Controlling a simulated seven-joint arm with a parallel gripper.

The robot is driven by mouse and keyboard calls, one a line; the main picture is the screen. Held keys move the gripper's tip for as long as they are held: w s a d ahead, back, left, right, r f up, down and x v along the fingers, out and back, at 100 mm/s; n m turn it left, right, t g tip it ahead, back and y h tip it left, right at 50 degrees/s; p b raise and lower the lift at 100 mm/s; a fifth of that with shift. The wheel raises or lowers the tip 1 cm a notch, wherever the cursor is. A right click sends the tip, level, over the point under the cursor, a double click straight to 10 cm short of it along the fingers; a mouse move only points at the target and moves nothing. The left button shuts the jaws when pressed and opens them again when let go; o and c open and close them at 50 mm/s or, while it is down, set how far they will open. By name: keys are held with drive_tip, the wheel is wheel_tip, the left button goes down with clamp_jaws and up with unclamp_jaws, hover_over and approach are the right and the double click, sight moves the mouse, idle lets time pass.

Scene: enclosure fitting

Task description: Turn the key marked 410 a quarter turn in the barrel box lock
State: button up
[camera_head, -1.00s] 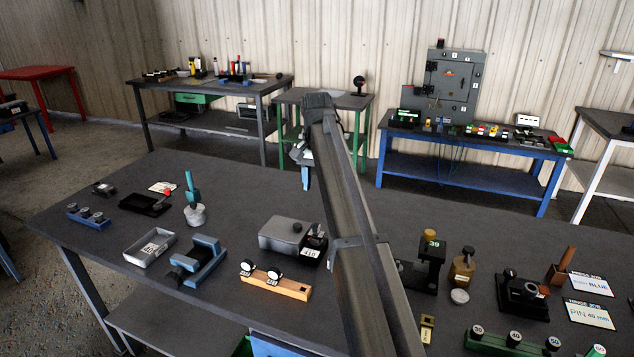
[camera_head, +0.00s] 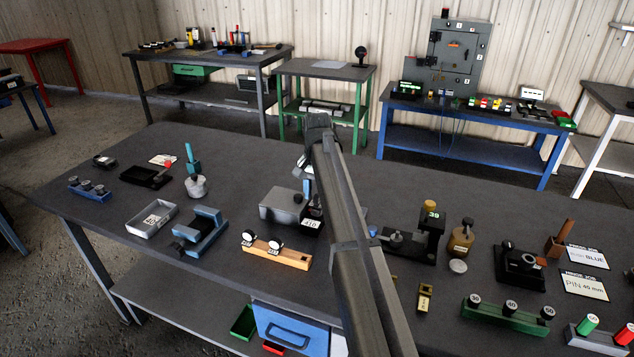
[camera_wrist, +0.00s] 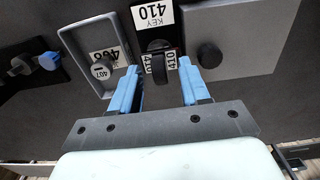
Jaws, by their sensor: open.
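In the wrist view the black key (camera_wrist: 159,67), with small 410 tags on both sides, stands by the KEY 410 label (camera_wrist: 154,15). The box's grey top (camera_wrist: 245,40) with a dark round knob lies to its right. My gripper (camera_wrist: 161,75) is open, its blue fingers on either side of the key's line. I cannot tell how deep the key sits between them. In the head view my arm partly hides the lock.
A grey tray (camera_head: 133,226) with a white label stands left of the box. A blue-grey fixture (camera_head: 207,236) and a wooden block (camera_head: 290,258) with round tagged pieces stand in front. A black stand (camera_head: 433,241) is to the right. Bare table lies behind the box.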

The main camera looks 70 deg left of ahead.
drive_tip(key=shift+f, duration=0.5)
drive_tip(key=shift+c, duration=0.3)
clamp_jaws()
